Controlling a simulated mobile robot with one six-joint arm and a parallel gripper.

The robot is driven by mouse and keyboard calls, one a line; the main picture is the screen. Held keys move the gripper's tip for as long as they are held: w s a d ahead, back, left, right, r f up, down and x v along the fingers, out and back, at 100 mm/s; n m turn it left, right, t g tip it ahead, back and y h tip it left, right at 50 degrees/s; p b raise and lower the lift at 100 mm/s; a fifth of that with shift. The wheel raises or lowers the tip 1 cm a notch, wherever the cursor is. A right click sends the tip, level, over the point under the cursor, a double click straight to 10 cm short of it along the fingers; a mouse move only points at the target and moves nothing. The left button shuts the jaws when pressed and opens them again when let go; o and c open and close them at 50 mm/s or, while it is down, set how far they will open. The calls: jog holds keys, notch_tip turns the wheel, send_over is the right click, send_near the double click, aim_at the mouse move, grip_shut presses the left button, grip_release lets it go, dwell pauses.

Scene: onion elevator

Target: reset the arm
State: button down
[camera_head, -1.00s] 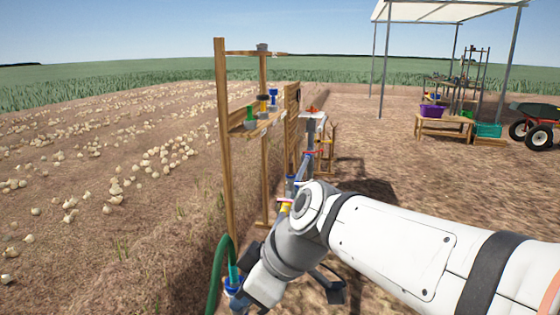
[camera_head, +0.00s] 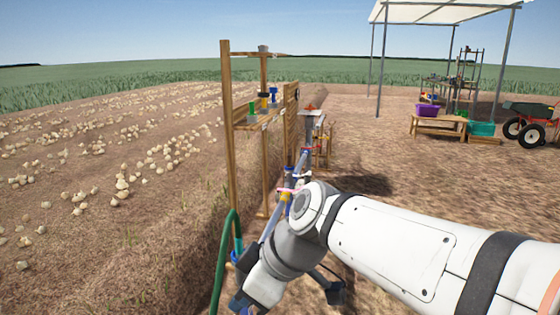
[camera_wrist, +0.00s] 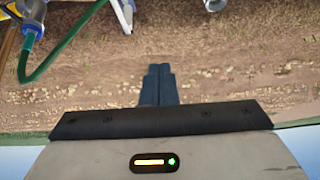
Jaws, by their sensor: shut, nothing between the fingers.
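My white and grey arm (camera_head: 400,245) reaches in from the lower right in the head view and bends down at its elbow near the wooden stand. In the wrist view my gripper (camera_wrist: 158,70) shows as two dark fingers side by side, closed together with nothing between them. Bare soil with pale onions lies beyond the fingertips, and no object touches them. The wrist picture is upside down, with sky along its bottom edge. In the head view I cannot make out the fingertips.
A wooden stand (camera_head: 228,150) with coloured items on its shelf is just beyond my arm. A green hose (camera_head: 222,265) hangs beside my wrist and also shows in the wrist view (camera_wrist: 62,45).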

jog(key=s+d+r+m+h+p, duration=0.1)
jog(key=d+m+h+p, duration=0.1)
jog(key=d+m+p, duration=0.2)
jog(key=s+d+r+m+h+p, duration=0.1)
jog(key=d+m+p, duration=0.4)
jog(key=d, duration=0.5)
jog(key=s+d+m+t+h+p, duration=0.1)
jog(key=s+d+m+h+p, duration=0.1)
jog(key=d+m+h+p, duration=0.1)
jog(key=d+m+p, duration=0.1)
jog(key=d+m, duration=0.1)
jog(key=d, duration=0.1)
jog(key=shift+d+r+m+h, duration=0.4)
jog(key=c, duration=2.1)
grip_release()
jog(key=shift+c, duration=0.2)
